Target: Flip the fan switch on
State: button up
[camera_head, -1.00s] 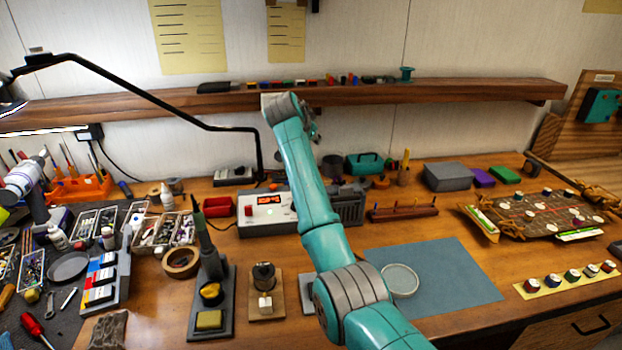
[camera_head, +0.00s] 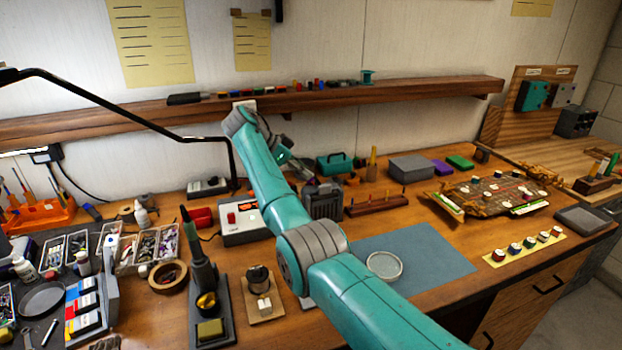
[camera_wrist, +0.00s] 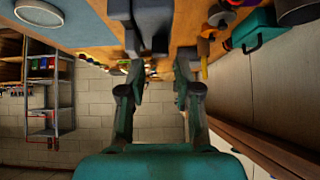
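I cannot make out a fan switch for certain. A dark grey ribbed box (camera_head: 323,203), possibly the fan unit, stands on the bench just right of a white station (camera_head: 243,222) with a red display and red button. My gripper (camera_head: 298,166) is up behind my teal arm, near and above the grey box, partly hidden by the arm. In the wrist view my gripper (camera_wrist: 158,68) has its two dark fingers spread apart with nothing visibly held between them. Dark grey parts lie beyond the fingertips in that view.
A teal toolbox (camera_head: 343,163), a wooden rack (camera_head: 376,204) and a grey box (camera_head: 411,168) stand right of the gripper. A wooden shelf (camera_head: 410,93) runs along the wall above. A blue mat (camera_head: 425,250) is mostly clear. A black lamp arm (camera_head: 110,98) crosses the left side.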

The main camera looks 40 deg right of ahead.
aim_at(315, 178)
jog(key=shift+x, duration=2.45)
grip_shut()
